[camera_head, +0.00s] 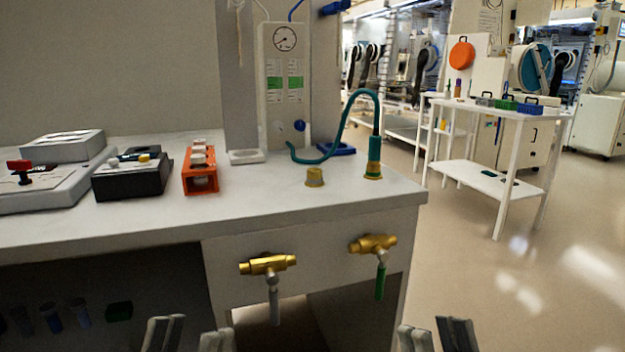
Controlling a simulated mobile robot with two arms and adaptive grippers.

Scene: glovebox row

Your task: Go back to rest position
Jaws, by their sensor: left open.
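My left gripper (192,335) shows at the bottom edge, left of centre. Only its grey fingertips are in view; they stand apart, with nothing seen between them. My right gripper (435,335) shows at the bottom edge, right of centre. Neither is seen touching anything.
Two brass valves (267,264) (373,244) stick out from the bench front above an open recess. On the bench are an orange rack (201,178), a black box (131,180) and a teal hose (350,100). A white cart (490,106) stands behind, right. Floor at right is clear.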

